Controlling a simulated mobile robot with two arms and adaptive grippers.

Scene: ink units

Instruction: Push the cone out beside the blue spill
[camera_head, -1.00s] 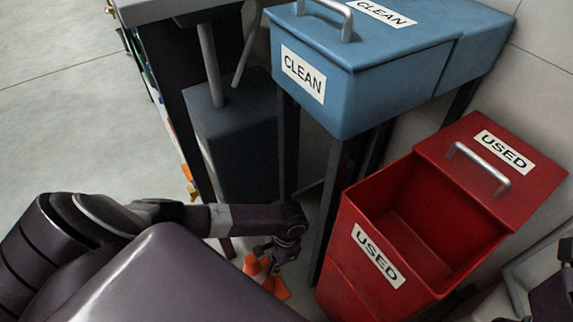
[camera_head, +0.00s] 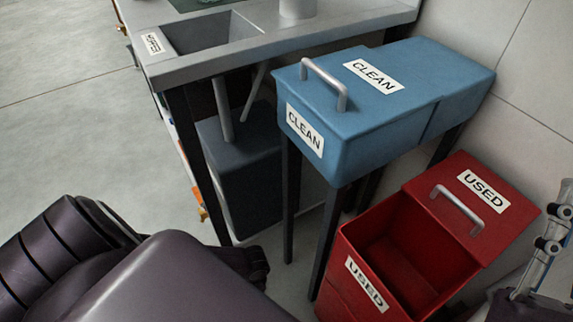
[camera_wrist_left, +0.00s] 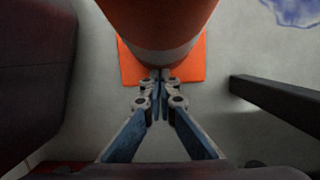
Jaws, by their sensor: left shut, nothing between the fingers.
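The orange cone (camera_wrist_left: 160,20) with a white band and square orange base (camera_wrist_left: 190,69) fills the top middle of the left wrist view. My left gripper (camera_wrist_left: 160,77) is shut and empty, its tips right at the cone's near side; I cannot tell whether they touch. The blue spill (camera_wrist_left: 293,9) shows partly at the top right corner, apart from the cone on the floor. In the head view my own body and left arm hide the cone and left gripper. Part of my right gripper (camera_head: 552,240) shows at the right edge, its fingertips unclear.
A dark leg (camera_wrist_left: 275,98) lies right of the cone in the wrist view. The blue CLEAN bin (camera_head: 390,95) stands on dark legs beside the sink counter (camera_head: 280,45). The open red USED bin (camera_head: 400,270) is at lower right. Grey floor is open at left.

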